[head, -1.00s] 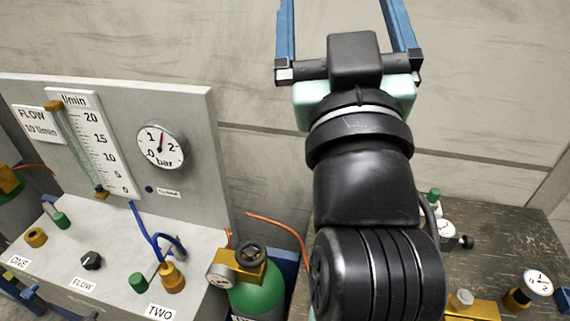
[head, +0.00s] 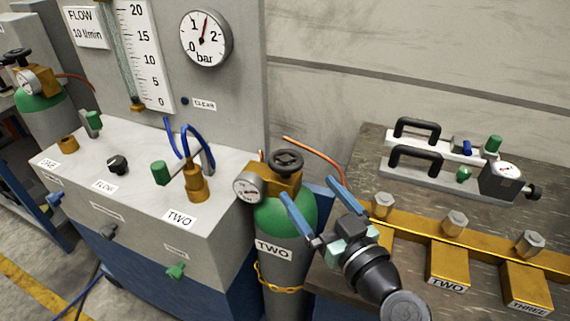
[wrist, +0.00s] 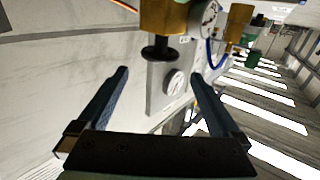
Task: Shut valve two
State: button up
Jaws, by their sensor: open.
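The green-topped grey cylinder labelled TWO (head: 274,249) stands at the middle of the head view. On top is a brass valve body (head: 281,182) with a black handwheel (head: 286,160) and a round gauge (head: 248,187). My gripper (head: 308,190) is open and empty, its blue fingers pointing up toward the valve from the lower right, in front of the green shoulder. In the wrist view, the handwheel (wrist: 160,52) shows upside down beyond and between the fingertips (wrist: 160,74), under the brass body (wrist: 163,18). I see no contact with it.
Left is a white console (head: 130,180) with a TWO label, a brass fitting (head: 196,185), blue hoses and green knobs. Behind stands a panel with a bar gauge (head: 205,38). Right, a dark bench (head: 370,160) carries a brass manifold (head: 480,235) and black-handled device (head: 415,160).

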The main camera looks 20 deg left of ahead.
aim_at(278, 150)
jog(key=p+x, duration=0.1)
jog(key=x, duration=1)
jog(key=shift+a, duration=0.1)
jog(key=shift+c, duration=0.3)
jog(key=c, duration=1)
